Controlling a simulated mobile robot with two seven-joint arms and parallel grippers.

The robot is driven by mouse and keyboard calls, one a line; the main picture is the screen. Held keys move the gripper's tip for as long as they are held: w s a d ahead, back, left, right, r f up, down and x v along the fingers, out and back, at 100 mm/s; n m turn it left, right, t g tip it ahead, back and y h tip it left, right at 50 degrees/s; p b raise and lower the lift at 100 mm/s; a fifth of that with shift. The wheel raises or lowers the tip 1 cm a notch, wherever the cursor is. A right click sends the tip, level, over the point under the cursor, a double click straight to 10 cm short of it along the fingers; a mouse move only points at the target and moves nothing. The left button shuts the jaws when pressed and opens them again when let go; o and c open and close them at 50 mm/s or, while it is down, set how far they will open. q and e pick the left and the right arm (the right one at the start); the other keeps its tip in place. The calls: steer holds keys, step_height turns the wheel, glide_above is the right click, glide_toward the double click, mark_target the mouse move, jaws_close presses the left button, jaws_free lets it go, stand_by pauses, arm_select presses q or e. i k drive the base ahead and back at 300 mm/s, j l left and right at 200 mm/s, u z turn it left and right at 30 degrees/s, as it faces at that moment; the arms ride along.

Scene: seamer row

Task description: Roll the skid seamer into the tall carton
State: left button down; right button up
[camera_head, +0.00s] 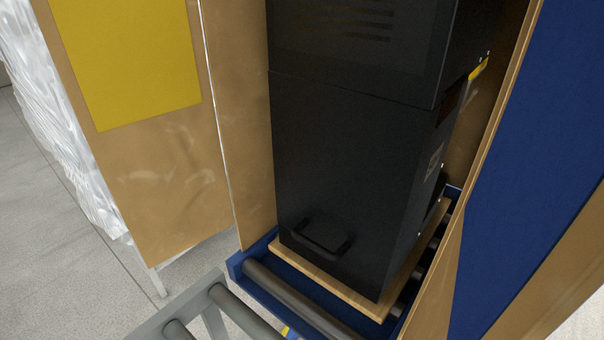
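The skid seamer is a tall black cabinet (345,170) with a dark handle (322,236) low on its front face. It stands upright on a thin wooden skid (350,286). The skid rests on rollers within a blue frame (236,264). Tan carton walls stand around the seamer: a panel (238,110) on its left and a panel edge (440,290) on its right. The near side is open toward me. The seamer's top is cut off by the picture's upper edge. Neither of my grippers shows in the head view.
A grey roller conveyor (190,312) meets the blue frame at the front left. An outer tan flap with a yellow sheet (130,60) stands at left, beside a whitish wrapped stack (50,110). A blue panel (530,150) covers the right flap. Grey floor (50,270) is clear at lower left.

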mark_target(367, 97)
steer(key=i+j+z, duration=0.2)
steer(key=j+z, duration=0.15)
steer(key=j, duration=0.25)
steer(key=i+j+z, duration=0.15)
steer(key=j+z, duration=0.25)
steer(key=j, duration=0.25)
steer(key=j+z, duration=0.35)
steer(key=j, duration=0.3)
steer(key=i+j+z, duration=0.1)
steer(key=j+z, duration=0.15)
steer(key=j, duration=0.35)
steer(key=j+z, duration=0.2)
steer(key=j, duration=0.4)
steer(key=i, duration=0.05)
